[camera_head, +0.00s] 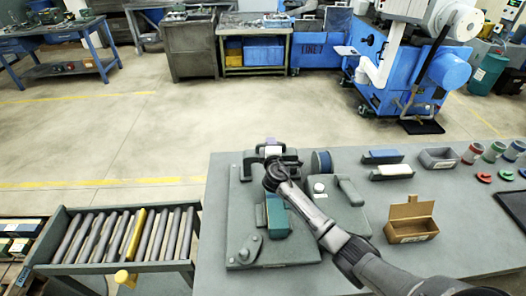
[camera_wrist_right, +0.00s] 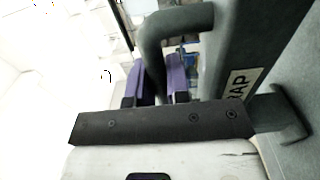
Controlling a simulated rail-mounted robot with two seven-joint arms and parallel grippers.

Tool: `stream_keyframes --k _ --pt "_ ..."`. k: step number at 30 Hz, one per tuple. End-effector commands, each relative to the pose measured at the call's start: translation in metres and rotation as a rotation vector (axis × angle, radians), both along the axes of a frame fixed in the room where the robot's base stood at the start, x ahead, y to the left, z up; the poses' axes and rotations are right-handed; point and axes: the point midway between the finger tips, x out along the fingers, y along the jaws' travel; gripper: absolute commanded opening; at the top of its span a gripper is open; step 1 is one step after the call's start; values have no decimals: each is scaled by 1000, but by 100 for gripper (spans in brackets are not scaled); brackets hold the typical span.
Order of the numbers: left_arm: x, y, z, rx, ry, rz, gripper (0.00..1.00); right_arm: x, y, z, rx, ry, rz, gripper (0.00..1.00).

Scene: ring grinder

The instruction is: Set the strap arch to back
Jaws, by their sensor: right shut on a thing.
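The strap arch (camera_head: 290,157) is a dark grey-green bridge-shaped piece with a pale label, at the far end of the grey base plate (camera_head: 240,215). My right gripper (camera_head: 272,166) is at the arch and partly hides it. In the right wrist view, the arch's bent grey handle (camera_wrist_right: 155,58) passes between the purple fingers of my right gripper (camera_wrist_right: 160,85), which is shut on it. The end of the label, reading "RAP", shows beside the fingers. A teal block (camera_head: 278,214) stands on the plate nearer me. My left gripper is in neither view.
A grey lever (camera_head: 245,251) sits at the plate's near left corner. To the right are a handled grey piece (camera_head: 350,190), a blue spool (camera_head: 322,162) and an open cardboard box (camera_head: 411,222). A roller conveyor (camera_head: 120,238) stands left of the table.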

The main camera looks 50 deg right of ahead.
Motion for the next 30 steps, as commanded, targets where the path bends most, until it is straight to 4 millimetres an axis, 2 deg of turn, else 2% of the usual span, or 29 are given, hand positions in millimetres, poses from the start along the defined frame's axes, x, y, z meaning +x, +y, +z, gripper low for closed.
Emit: stream_keyframes --k 7,8,16,25,30 --pt "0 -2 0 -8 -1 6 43 0 -1 -5 6 7 0 0" --pt "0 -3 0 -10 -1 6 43 0 -1 -5 6 7 0 18" --pt "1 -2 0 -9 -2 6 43 0 0 -4 4 4 1 43" --pt "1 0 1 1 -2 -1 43 -2 3 -3 3 4 1 43" --pt "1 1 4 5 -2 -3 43 -17 16 -3 3 5 3 43"
